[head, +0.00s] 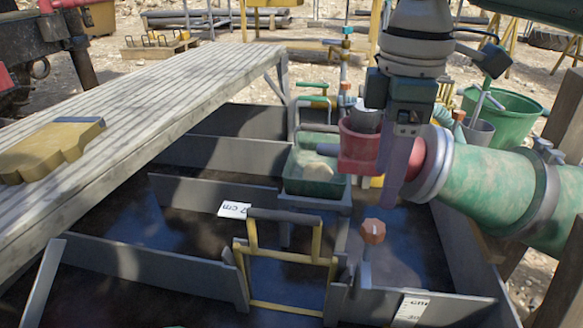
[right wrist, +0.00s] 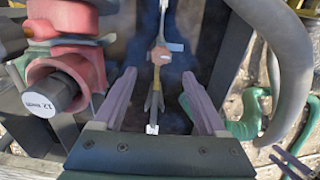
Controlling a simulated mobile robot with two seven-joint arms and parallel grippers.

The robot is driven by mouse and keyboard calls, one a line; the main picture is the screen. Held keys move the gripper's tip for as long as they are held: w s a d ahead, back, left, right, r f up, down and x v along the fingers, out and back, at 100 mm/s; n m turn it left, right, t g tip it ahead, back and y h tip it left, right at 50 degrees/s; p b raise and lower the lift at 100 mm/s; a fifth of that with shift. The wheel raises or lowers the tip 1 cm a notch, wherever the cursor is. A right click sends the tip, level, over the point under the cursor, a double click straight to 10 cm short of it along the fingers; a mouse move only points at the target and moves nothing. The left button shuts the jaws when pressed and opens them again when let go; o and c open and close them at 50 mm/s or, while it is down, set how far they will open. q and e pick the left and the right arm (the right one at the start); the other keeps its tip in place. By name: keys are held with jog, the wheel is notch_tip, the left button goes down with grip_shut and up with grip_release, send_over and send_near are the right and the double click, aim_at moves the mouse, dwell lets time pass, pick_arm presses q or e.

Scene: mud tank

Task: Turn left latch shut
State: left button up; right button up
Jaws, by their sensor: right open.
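An orange knob (head: 373,231) stands upright on a short grey post beside the right side of a yellow-framed gate (head: 316,245) with a dark top bar. It is the only latch-like knob I can make out, and I cannot tell whether it is the left latch. My right gripper (head: 403,178) has purple fingers pointing down, above and behind the knob in the head view. In the right wrist view my right gripper (right wrist: 157,82) is open, with nothing held between its fingers. An orange knob (right wrist: 161,55) shows beyond the fingertips, apart from them. My left gripper is out of view.
A red fitting (head: 358,148) and a thick green pipe (head: 490,185) stand close to my right gripper. A green tray (head: 316,185) sits behind the gate. Grey dividers (head: 150,270) cross the dark muddy tank. A slatted plank (head: 165,85) spans the left side.

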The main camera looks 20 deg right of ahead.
aim_at(375, 226)
notch_tip(375, 226, down, 9)
jog(key=b, duration=0.4)
jog(key=shift+s+r, duration=0.1)
jog(key=shift+r, duration=0.1)
jog(key=shift+r, duration=0.1)
grip_shut()
